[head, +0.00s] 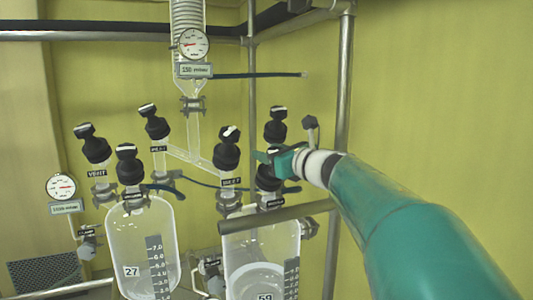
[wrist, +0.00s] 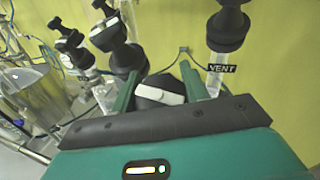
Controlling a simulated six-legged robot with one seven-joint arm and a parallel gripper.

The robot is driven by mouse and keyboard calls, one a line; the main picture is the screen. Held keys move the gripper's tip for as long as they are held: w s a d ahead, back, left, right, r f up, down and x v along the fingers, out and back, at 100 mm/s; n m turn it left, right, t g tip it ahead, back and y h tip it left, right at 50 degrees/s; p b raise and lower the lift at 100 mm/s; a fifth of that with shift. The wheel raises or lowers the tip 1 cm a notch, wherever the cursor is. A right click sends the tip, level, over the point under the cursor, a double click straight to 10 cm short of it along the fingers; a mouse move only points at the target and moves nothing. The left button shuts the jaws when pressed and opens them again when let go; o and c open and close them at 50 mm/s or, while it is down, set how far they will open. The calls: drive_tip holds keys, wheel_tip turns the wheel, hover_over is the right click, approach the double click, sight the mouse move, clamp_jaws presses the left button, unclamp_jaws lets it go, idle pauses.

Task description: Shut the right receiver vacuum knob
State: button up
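The right receiver (head: 262,245) is a clear glass vessel at lower right in the head view. A black knob (head: 268,180) stands over it, partly hidden by my gripper (head: 264,158); its label is too small to read. In the wrist view, a black knob with a white bar (wrist: 160,90) lies between the two green fingers of my gripper (wrist: 160,70). The bar runs across from finger to finger. The fingers are apart, one on each side of the knob; I cannot tell whether they touch it.
Another black knob (head: 228,155) stands close left of my gripper, and one (head: 276,125) just above it. The left receiver (head: 140,245) has its own knob (head: 130,165). A vertical metal post (head: 343,100) stands close to my arm. The yellow wall at right is bare.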

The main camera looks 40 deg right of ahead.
drive_tip(key=shift+m+h, duration=0.3)
drive_tip(key=shift+m, duration=0.1)
drive_tip(key=shift+c, duration=0.4)
drive_tip(key=m+h, duration=0.4)
drive_tip(key=shift+s+d+m+g+h, duration=0.1)
drive_tip(key=shift+d+m+g+h, duration=0.25)
drive_tip(key=shift+m+g+h, duration=0.05)
drive_tip(key=shift+d+m+g+h, duration=0.15)
drive_tip(key=shift+m+g+h, duration=0.15)
drive_tip(key=shift+m+h, duration=0.45)
drive_tip(key=shift+s+d+m+g+h, duration=0.15)
drive_tip(key=shift+m+g+h, duration=0.45)
drive_tip(key=shift+m+h, duration=0.35)
drive_tip(key=shift+s+d+m+g+h, duration=0.1)
drive_tip(key=shift+m+g+h, duration=0.55)
drive_tip(key=shift+m, duration=0.45)
drive_tip(key=shift+s+d+m+g+h, duration=0.1)
drive_tip(key=shift+m+g+h, duration=1.25)
drive_tip(key=shift+m+g, duration=0.7)
drive_tip(key=shift+m, duration=0.45)
